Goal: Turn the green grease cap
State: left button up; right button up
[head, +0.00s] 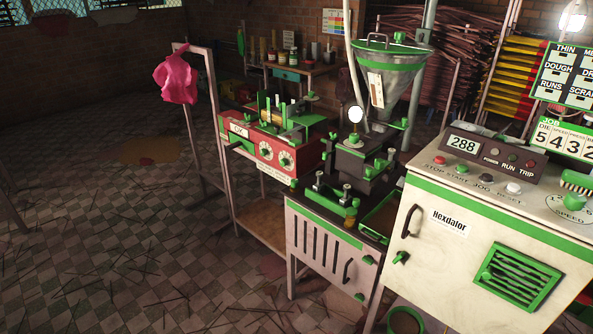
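Neither of my grippers is in view. Several small green fittings sit on the dark extruder block (358,160) in the middle. One is a green cap-like piece (353,138) on its top, just below a round white gauge (355,114). Another is a green knob (333,137) at its upper left. A further green piece (351,211) sits lower, at the front of the machine bed. I cannot tell for sure which of these is the grease cap. No gripper touches any of them.
A white Hexdalor cabinet (450,265) with a control panel (490,158) stands at the front right. A metal hopper (392,85) rises above the extruder. A red machine (262,148) stands left of it. Open tiled floor (110,230), strewn with thin sticks, lies at the left.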

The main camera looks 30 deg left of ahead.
aim_at(295, 183)
jog(key=i+j, duration=0.15)
jog(key=j, duration=0.25)
jog(key=i+j, duration=0.15)
jog(key=j, duration=0.25)
jog(key=i+j, duration=0.15)
jog(key=j, duration=0.25)
jog(key=i+j, duration=0.15)
jog(key=j, duration=0.25)
jog(key=i+j, duration=0.15)
jog(key=j, duration=0.2)
